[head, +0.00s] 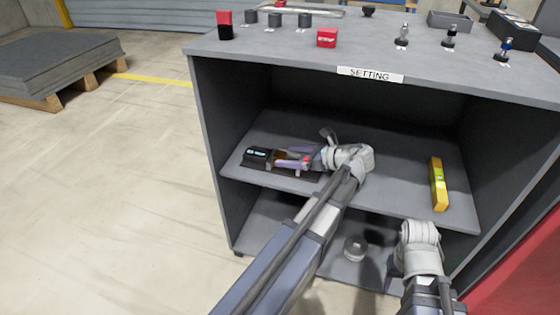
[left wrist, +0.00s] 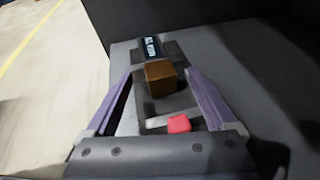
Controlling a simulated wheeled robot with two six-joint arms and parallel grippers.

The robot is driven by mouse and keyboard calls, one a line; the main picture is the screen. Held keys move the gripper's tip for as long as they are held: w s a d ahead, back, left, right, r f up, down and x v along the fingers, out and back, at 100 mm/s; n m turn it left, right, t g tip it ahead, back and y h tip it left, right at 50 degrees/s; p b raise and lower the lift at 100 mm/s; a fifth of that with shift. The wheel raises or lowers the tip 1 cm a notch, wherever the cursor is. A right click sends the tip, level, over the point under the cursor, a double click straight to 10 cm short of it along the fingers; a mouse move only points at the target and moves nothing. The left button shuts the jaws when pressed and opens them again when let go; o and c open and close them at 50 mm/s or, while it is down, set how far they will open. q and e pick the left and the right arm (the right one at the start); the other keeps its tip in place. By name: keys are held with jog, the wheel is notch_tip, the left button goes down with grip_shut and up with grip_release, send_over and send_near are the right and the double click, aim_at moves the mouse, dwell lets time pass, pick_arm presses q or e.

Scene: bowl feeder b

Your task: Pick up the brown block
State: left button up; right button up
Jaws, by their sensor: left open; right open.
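The brown block (left wrist: 160,77) stands on a dark tray (left wrist: 176,102) between the fingertips of my left gripper (left wrist: 160,84), with gaps visible on both sides. In the head view the brown block (head: 280,157) is partly covered by the purple fingers of my left gripper (head: 284,159), inside the cabinet on its upper shelf. The left gripper is open and empty. My right arm shows at the lower right of the head view, but its fingers do not.
A black labelled block (head: 257,155) lies just beyond the brown one, and a red block (left wrist: 179,124) is nearer my palm. The cabinet top (head: 280,55) overhangs the shelf. Mid-shelf right looks free.

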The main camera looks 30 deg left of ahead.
pick_arm(q)
jog(key=shift+x, duration=0.85)
jog(key=shift+d, duration=0.1)
grip_shut()
